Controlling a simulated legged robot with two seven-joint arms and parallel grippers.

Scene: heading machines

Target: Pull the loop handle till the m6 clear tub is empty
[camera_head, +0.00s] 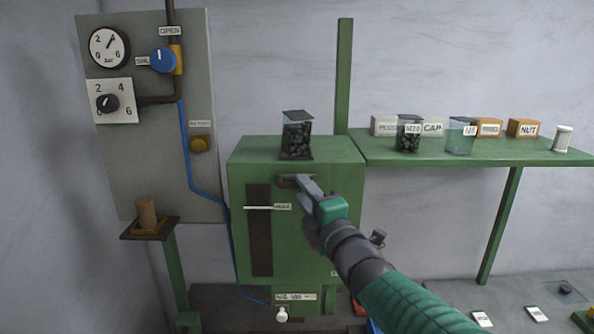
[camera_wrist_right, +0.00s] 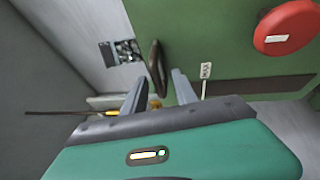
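A clear tub (camera_head: 297,137) filled with dark pieces stands on top of the green machine (camera_head: 245,160). No label on it can be read, so I cannot tell whether it is the m6 tub. It also shows in the right wrist view (camera_wrist_right: 124,52). The dark loop handle (camera_wrist_right: 155,68) sticks out from the machine. In the head view it is mostly hidden by my right gripper (camera_head: 304,187). In the wrist view my right gripper (camera_wrist_right: 158,84) has its fingers apart, with the loop at the gap between the tips. Contact cannot be told. My left gripper is out of view.
A green shelf (camera_head: 440,160) at right holds a tub of dark pieces (camera_head: 409,140), a bluish clear tub (camera_head: 461,145) and labelled boxes. A grey panel (camera_head: 140,180) with gauge and blue valve stands at left. A red button (camera_wrist_right: 285,27) shows in the wrist view.

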